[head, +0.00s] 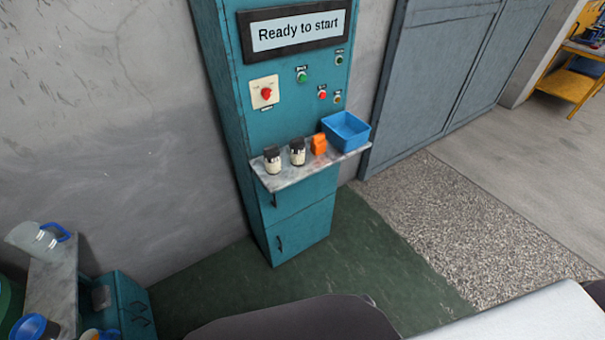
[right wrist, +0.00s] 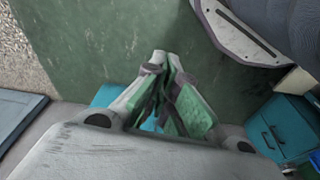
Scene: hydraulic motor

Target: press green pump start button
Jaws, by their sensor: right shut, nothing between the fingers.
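The teal control cabinet (head: 226,95) stands against the wall in the head view, with a display (head: 298,31) reading "Ready to start". A green button (head: 302,77) sits below the display. A red rotary switch (head: 266,93) on a pale plate is at the left. My right gripper (right wrist: 164,62) shows only in the right wrist view, fingertips together and empty, over the green floor, away from the buttons. My left gripper is not in view.
A shelf (head: 282,182) juts out below the buttons, holding two dark-lidded jars (head: 297,153), an orange item (head: 319,144) and a blue bin (head: 346,131). Floor before the cabinet is clear.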

